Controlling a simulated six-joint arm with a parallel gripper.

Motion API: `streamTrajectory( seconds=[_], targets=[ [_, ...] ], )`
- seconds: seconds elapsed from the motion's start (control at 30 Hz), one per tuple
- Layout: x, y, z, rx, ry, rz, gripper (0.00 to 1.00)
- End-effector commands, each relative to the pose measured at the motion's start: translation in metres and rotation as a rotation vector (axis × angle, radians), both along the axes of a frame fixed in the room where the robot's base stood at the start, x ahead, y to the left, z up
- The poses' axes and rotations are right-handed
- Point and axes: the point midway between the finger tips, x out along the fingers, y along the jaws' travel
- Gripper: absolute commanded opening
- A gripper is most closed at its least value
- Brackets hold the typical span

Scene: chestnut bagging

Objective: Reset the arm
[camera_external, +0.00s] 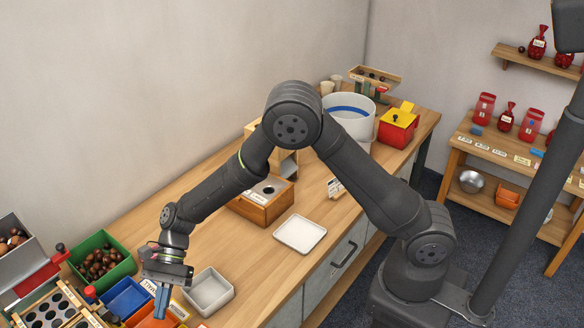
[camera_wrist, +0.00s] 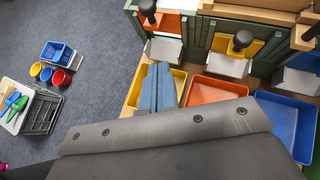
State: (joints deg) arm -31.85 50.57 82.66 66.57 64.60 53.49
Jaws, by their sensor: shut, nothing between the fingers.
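My gripper (camera_external: 161,302) is at the lower left in the external view, above the coloured trays at the near left end of the workbench (camera_external: 345,217). Its blue fingers point down and are closed together with nothing between them. In the wrist view my gripper (camera_wrist: 157,88) shows as two blue fingers side by side, over the edge of a yellow tray (camera_wrist: 132,92). My arm is bent, with its elbow raised high over the bench. The part of the trays directly beneath the fingers is hidden.
A green bin of chestnuts (camera_external: 104,259), a blue tray (camera_external: 125,298) and a white tray (camera_external: 208,291) surround the gripper. A wooden box (camera_external: 262,203) and a white plate (camera_external: 300,234) lie further along. An orange tray (camera_wrist: 212,91) shows in the wrist view.

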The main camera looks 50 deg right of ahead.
Motion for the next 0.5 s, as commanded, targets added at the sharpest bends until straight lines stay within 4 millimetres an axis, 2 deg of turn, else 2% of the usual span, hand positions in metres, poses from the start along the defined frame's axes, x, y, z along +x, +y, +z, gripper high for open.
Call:
streamTrajectory(
  seconds=[0.13, 0.33, 0.5],
  targets=[
    [-0.013, 0.023, -0.018, -0.002, 0.002, 0.002, 0.0],
    [-0.017, 0.031, -0.057, -0.003, 0.003, 0.0, 0.0],
    [-0.002, 0.005, -0.042, 0.002, -0.002, -0.003, 0.0]
  ],
)
